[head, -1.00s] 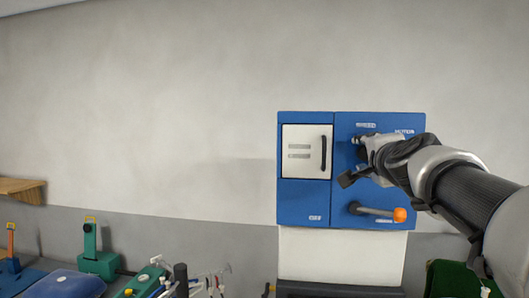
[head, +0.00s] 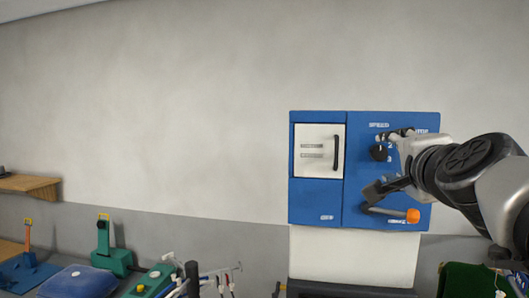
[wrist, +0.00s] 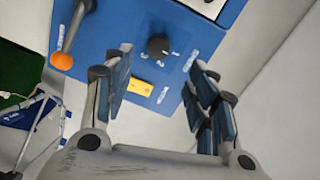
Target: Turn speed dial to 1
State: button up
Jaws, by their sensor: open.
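The speed dial (head: 379,152) is a round black knob under the "SPEED" label on the blue wall panel (head: 318,200). It also shows in the wrist view (wrist: 159,47), with small white marks around it; its setting is too small to read. My gripper (head: 386,163) is open and empty in front of the panel, at the dial's right in the head view. In the wrist view my gripper (wrist: 163,80) has its two fingers spread wide, with the dial beyond and between them. I see no contact with the dial.
A lever with an orange knob (head: 413,216) sticks out below the dial, close to my lower finger in the head view. A white door with a black handle (head: 335,153) is left of the dial. A yellow part (wrist: 140,88) is beside the dial in the wrist view.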

jog(key=shift+v, duration=1.2)
jog(key=shift+f, duration=0.15)
jog(key=s+a+f+n+g+y+b, duration=0.25)
jog(key=a+f+b, duration=0.2)
jog(key=f, duration=0.65)
jog(key=s+a+f+n+g+y+b, duration=0.1)
jog(key=s+a+f+n+b, duration=0.25)
jog(key=f, duration=0.85)
jog(key=s+a+f+n+g+y+b, duration=0.15)
jog(key=a+f+n+b, duration=0.35)
jog(key=f, duration=0.6)
jog(key=s+f+n+g+b, duration=0.3)
jog(key=s+f+b, duration=0.3)
jog(key=f, duration=0.8)
jog(key=s+f+n+g+b, duration=0.4)
jog(key=s+f, duration=0.5)
jog(key=f, duration=0.5)
jog(key=b, duration=0.2)
jog(key=shift+a+h+b, duration=0.3)
jog(key=shift+h, duration=0.1)
jog(key=shift+c, duration=0.3)
